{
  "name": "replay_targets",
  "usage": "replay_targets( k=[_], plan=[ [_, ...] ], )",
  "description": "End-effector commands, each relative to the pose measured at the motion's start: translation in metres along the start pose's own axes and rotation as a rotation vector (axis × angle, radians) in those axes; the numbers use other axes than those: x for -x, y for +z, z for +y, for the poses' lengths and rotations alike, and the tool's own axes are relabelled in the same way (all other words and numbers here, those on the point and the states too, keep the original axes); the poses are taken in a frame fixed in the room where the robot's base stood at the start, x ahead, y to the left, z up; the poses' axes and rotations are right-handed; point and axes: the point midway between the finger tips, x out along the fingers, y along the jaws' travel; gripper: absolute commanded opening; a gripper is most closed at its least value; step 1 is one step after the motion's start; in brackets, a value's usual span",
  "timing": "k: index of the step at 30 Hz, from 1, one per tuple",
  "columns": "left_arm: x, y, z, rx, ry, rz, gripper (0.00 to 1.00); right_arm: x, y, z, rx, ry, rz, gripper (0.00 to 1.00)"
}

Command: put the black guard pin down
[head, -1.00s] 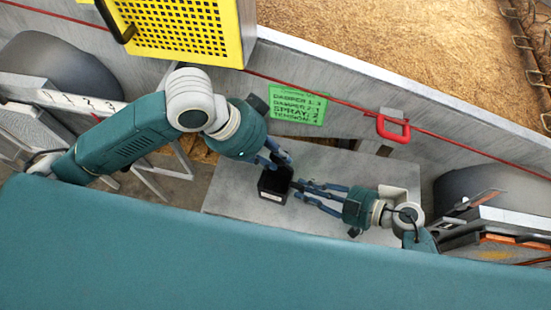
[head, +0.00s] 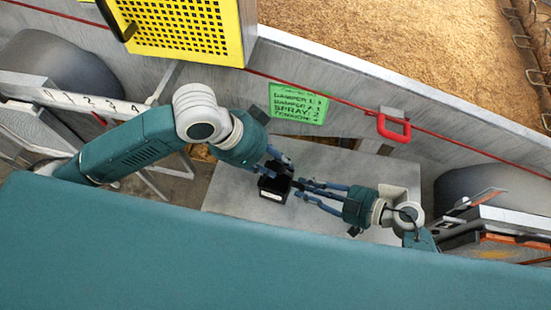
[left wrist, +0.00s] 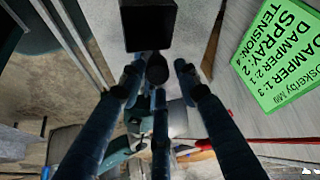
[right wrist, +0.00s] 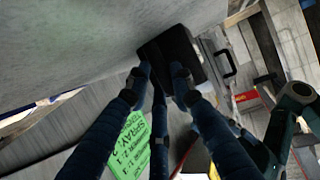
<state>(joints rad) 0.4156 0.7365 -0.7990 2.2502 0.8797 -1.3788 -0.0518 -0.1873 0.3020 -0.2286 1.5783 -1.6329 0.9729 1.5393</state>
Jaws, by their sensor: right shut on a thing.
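The black guard pin (head: 275,187) shows as a dark, boxy piece with a small white label, over the grey surface. It also shows in the left wrist view (left wrist: 148,25) and the right wrist view (right wrist: 172,54). My right gripper (head: 302,188) reaches it from the right and is shut on it; its fingertips (right wrist: 160,74) meet the block's near side. My left gripper (head: 275,160) is just above the block in the picture. Whether the block touches the surface is unclear.
The grey surface (head: 235,190) is bare around the block. A green sign (head: 297,104) hangs on the grey wall behind. A red handle (head: 393,127) sits right of the sign. A yellow perforated box (head: 185,30) is at the top left; brown grain (head: 400,45) fills the bed beyond.

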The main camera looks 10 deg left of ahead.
Motion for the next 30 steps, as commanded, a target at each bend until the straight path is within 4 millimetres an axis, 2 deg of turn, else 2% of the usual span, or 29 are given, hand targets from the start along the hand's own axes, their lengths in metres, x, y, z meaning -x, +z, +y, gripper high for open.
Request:
replay_targets(
  k=[9, 13, 17, 24, 30],
  plan=[
    [0.001, -0.001, 0.0, 0.0, -0.001, 0.001, 0.41, 0.0, -0.001, 0.0, 0.0, 0.0, 0.001, 0.0],
    [0.011, -0.007, -0.001, -0.002, -0.001, 0.004, 0.41, 0.0, -0.001, 0.0, 0.0, 0.0, 0.001, 0.0],
    [0.034, -0.006, -0.002, -0.002, -0.006, 0.002, 0.41, 0.0, -0.001, 0.0, 0.0, 0.0, 0.001, 0.0],
    [0.089, -0.006, -0.002, -0.003, -0.007, 0.002, 0.41, 0.0, -0.001, 0.0, 0.0, 0.0, 0.001, 0.0],
    [0.12, -0.006, -0.002, 0.0, -0.004, 0.001, 0.41, 0.0, -0.001, 0.0, 0.0, 0.0, 0.001, 0.0]
  ],
)
